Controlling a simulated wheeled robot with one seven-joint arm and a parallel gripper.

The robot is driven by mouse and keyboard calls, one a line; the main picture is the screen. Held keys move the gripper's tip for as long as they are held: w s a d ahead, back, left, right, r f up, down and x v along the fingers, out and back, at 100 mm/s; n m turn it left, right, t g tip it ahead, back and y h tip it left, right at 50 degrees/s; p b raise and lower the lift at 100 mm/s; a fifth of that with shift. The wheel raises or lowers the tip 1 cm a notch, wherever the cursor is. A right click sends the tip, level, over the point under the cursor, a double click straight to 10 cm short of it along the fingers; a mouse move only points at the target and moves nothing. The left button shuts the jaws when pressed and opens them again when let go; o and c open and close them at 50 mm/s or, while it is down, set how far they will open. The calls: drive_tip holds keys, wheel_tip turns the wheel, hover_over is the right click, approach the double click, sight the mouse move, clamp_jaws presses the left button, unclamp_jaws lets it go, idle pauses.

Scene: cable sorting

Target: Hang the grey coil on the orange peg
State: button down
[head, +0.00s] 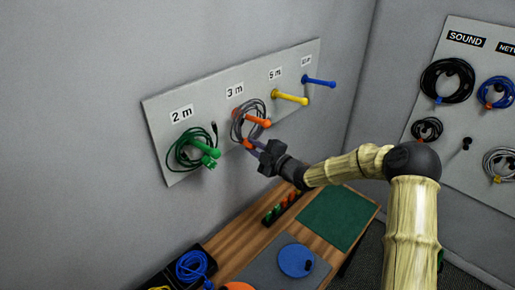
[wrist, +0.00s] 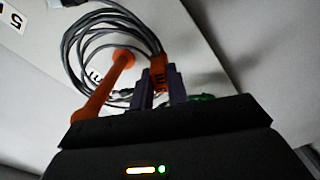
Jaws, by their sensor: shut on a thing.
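The grey coil (head: 237,127) is at the orange peg (head: 261,122) under the 3 m label on the wall board. In the head view its loops surround the peg, whose tip sticks out in front. The coil (wrist: 72,45) and the orange peg (wrist: 98,92) also show in the wrist view, with loops on both sides of the peg. My gripper (head: 254,148) is shut on the coil's orange tie (wrist: 158,72), just below the peg. Its purple fingers (wrist: 161,88) stand either side of the tie. Whether the coil's weight rests on the peg is unclear.
A green peg (head: 205,152) with a green coil (head: 180,155) is to the left. Empty yellow (head: 291,98) and blue (head: 320,82) pegs are to the right.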

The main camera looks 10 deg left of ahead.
drive_tip(key=shift+x, duration=1)
drive_tip(key=shift+w+a+f, duration=0.1)
drive_tip(key=shift+a+f, duration=0.05)
drive_tip(key=shift+f, duration=0.15)
drive_tip(key=shift+w+a+f+b, duration=0.1)
drive_tip(key=shift+a+f+b, duration=0.05)
drive_tip(key=shift+f+b, duration=1)
drive_tip(key=c, duration=1.3)
unclamp_jaws()
drive_tip(key=b+v, duration=0.6)
drive_tip(key=v, duration=1.1)
drive_tip(key=shift+d+b, duration=0.25)
drive_tip(key=shift+b, duration=0.05)
